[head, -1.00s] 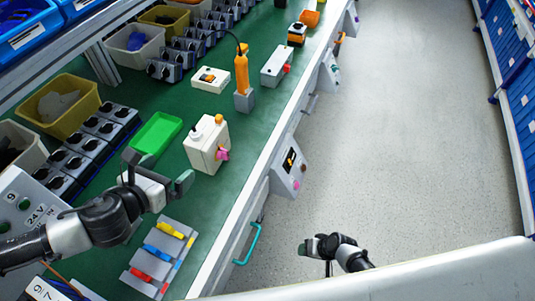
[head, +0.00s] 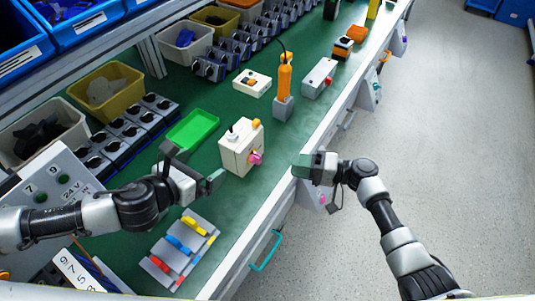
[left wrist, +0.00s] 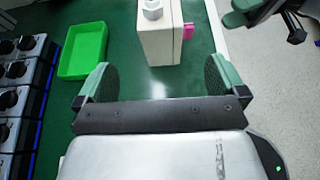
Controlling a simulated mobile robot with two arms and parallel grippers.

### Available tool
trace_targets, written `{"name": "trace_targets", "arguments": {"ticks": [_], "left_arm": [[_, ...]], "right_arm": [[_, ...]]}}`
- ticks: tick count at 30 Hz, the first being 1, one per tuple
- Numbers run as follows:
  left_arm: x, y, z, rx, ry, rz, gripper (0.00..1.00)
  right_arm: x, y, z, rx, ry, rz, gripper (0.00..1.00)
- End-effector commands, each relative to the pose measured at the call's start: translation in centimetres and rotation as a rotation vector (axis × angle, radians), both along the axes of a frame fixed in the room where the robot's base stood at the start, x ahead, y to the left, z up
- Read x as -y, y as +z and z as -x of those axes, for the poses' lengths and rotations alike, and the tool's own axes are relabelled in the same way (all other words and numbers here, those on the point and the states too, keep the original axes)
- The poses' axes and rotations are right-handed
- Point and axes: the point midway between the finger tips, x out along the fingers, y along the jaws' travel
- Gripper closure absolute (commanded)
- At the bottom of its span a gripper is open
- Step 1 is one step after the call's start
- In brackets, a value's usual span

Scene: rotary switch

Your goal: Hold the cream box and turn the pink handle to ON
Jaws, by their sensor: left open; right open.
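The cream box (head: 238,150) stands upright on the green bench top. Its pink handle (head: 255,159) is on the side facing the bench's front edge, with an orange knob on top. My left gripper (head: 194,166) is open and empty, a little to the left of the box and apart from it. In the left wrist view the box (left wrist: 157,45) lies ahead, beyond the gap between the open fingers, and the pink handle (left wrist: 188,31) shows at its right. My right gripper (head: 301,166) is open, to the right of the box and handle, near the bench's front edge, touching neither.
A grey panel with coloured levers (head: 181,246) is in front of my left arm. An orange tool in a grey holder (head: 284,82) stands further along the bench. The aisle floor (head: 440,150) at right is clear.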

Motion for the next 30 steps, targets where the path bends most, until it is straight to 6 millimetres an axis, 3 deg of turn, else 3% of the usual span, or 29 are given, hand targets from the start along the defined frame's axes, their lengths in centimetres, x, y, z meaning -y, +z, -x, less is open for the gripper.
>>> {"name": "trace_targets", "arguments": {"ticks": [5,21,30], "left_arm": [[0.6,-0.5,-1.0,0.001,-0.001,0.001,0.00],[4.7,-3.7,-7.8,0.001,-0.001,0.001,0.00],[5.2,-4.1,-8.6,0.000,0.000,0.000,0.00]], "right_arm": [[0.0,-0.1,0.0,-0.001,-0.001,0.001,0.57],[0.0,-0.1,0.0,-0.002,-0.002,0.002,0.57],[0.0,-0.1,0.0,-0.002,-0.002,0.002,0.57]]}}
